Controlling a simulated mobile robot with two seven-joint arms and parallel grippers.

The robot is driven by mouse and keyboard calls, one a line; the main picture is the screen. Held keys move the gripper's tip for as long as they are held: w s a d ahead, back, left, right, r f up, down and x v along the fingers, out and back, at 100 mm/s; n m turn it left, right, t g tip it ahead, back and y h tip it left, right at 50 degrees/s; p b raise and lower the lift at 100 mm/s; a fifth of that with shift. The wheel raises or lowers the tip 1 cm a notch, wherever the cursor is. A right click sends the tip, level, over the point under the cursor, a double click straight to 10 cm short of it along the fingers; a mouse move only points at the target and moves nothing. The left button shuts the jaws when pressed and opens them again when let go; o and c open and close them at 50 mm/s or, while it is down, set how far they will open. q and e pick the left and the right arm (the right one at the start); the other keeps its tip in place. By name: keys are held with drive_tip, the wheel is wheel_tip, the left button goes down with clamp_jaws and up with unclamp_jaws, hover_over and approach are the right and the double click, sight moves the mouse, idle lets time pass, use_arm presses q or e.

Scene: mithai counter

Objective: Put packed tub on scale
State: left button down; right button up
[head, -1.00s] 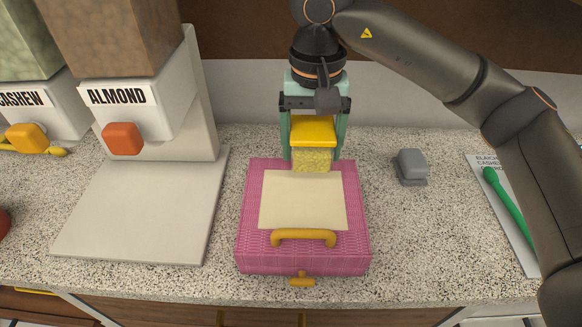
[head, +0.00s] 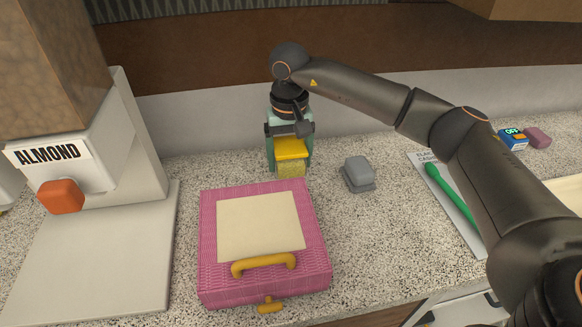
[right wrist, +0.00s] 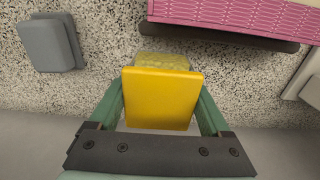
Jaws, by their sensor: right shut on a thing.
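The packed tub (head: 291,150) has a flat yellow lid and a clear body with pale yellow contents. It also shows in the right wrist view (right wrist: 162,97). My right gripper (head: 290,160) is shut on it, one green finger on each side, behind the back right corner of the pink box. It looks upright. A small blue device with digits (head: 513,139) stands at the far right back; it may be the scale, but it is too small to be sure. My left gripper is not in view.
The pink woven box (head: 315,265) with a yellow handle stands in front of the tub. A grey block (head: 358,173) is to the tub's right. A green-handled tool (head: 452,195) lies farther right. The almond dispenser (head: 140,140) stands left.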

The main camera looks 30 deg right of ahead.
sight(291, 170)
drive_tip(key=shift+w+d+f, duration=0.15)
drive_tip(key=shift+d+f, duration=0.05)
drive_tip(key=shift+f, duration=0.05)
drive_tip(key=shift+w+d+f+p, duration=0.1)
drive_tip(key=shift+f+p, duration=0.25)
drive_tip(key=shift+f, duration=1.4)
drive_tip(key=shift+f, duration=0.15)
drive_tip(key=o, duration=1.2)
drive_tip(key=shift+o, duration=0.2)
